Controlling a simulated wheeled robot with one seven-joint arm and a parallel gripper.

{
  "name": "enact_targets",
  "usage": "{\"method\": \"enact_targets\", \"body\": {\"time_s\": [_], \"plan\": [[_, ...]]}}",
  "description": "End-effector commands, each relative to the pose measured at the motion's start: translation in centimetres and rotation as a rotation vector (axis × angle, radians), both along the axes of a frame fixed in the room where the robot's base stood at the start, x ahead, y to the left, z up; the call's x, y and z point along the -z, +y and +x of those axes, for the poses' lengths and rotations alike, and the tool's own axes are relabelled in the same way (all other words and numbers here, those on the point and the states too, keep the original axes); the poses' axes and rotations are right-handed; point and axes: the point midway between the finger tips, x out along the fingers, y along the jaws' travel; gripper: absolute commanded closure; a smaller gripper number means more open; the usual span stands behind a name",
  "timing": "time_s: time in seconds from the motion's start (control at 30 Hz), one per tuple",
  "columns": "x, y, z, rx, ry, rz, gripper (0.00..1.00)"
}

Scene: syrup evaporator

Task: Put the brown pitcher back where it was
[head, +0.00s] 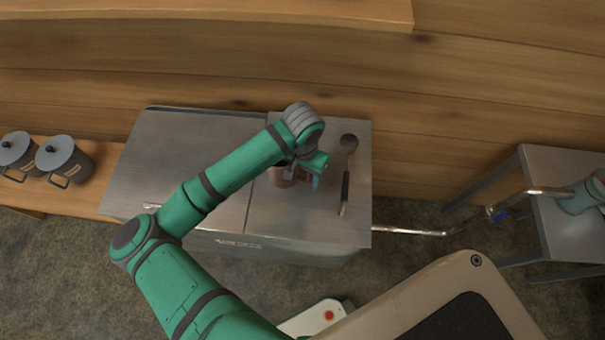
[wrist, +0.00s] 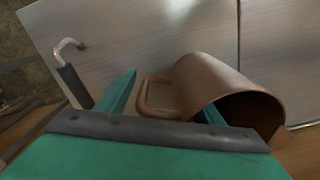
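The brown pitcher (head: 277,179) is at the steel evaporator top's right section (head: 264,215), partly hidden by my gripper in the head view. In the wrist view the pitcher (wrist: 205,85) shows its dark open mouth at lower right and its looped handle to the left. My gripper (head: 308,172) is over it. In the wrist view my gripper (wrist: 165,105) has its fingers spread, one left of the handle and one by the pitcher's body, with the handle between them. I cannot tell whether either finger touches the pitcher. The pitcher's base contact is hidden.
A ladle (head: 346,175) with a black handle lies right of the pitcher. Two grey lidded pots (head: 62,158) stand on the wooden bench at left. A metal pipe (head: 410,231) extends right toward a steel table (head: 560,165). The evaporator's left section (head: 170,160) is mostly clear.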

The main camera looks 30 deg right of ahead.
Motion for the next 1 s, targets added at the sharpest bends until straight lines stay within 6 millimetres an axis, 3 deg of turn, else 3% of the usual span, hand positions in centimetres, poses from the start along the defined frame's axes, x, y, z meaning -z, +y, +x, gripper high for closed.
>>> {"method": "enact_targets", "body": {"time_s": [0.37,0.8,1.0], "plan": [[-1.0,-0.1,0.0,0.002,-0.001,-0.001,0.4],[-9.2,-0.2,-0.1,0.005,-0.002,-0.001,0.4],[-11.6,-0.2,-0.1,0.005,0.0,0.0,0.4]]}}
